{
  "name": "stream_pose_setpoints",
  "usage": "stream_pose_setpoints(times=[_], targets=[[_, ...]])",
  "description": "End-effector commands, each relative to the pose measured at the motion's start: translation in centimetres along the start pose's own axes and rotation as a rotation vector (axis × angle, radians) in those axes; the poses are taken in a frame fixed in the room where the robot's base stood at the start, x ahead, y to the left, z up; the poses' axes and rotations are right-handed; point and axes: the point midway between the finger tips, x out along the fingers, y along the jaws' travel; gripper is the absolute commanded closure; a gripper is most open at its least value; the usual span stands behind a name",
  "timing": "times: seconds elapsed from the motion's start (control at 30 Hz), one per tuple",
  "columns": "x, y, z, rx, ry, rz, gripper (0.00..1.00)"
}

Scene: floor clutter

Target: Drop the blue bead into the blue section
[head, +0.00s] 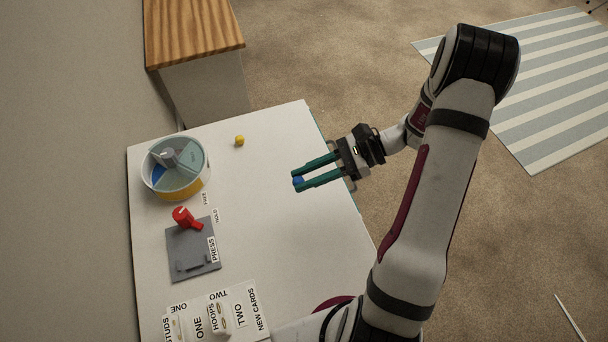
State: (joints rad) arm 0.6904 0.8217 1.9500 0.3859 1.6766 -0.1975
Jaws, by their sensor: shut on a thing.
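My gripper (297,182) is above the right part of the white table, its teal fingers pointing left. It is shut on a blue bead (298,181), which shows between the fingertips. A round sectioned container (146,181) stands at the table's upper left, well to the left of my gripper. Inside it are a blue section (160,178) at the lower left and grey-teal sections around it. A grey knob or post (168,156) rises near its middle. A yellow band shows on its lower front side.
A yellow bead (239,141) lies on the white table (270,250) between container and gripper. A red lever (184,216) on a grey base (194,250) stands below the container. Labelled cards (222,312) lie at the near edge. A wooden-topped cabinet (195,30) stands behind.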

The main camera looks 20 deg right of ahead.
Motion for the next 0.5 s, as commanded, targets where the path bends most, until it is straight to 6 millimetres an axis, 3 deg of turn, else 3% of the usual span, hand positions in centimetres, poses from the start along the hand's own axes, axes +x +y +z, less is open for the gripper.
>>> stream_pose_setpoints(times=[0.13, 0.27, 0.37, 0.5], targets=[[1.6, -2.3, 0.3, -0.004, 0.000, 0.008, 1.00], [5.1, -6.5, 1.6, -0.009, 0.001, 0.013, 1.00], [8.8, -9.8, 3.5, -0.009, 0.000, 0.013, 1.00], [15.4, -13.8, 7.7, -0.009, -0.001, 0.009, 1.00]])
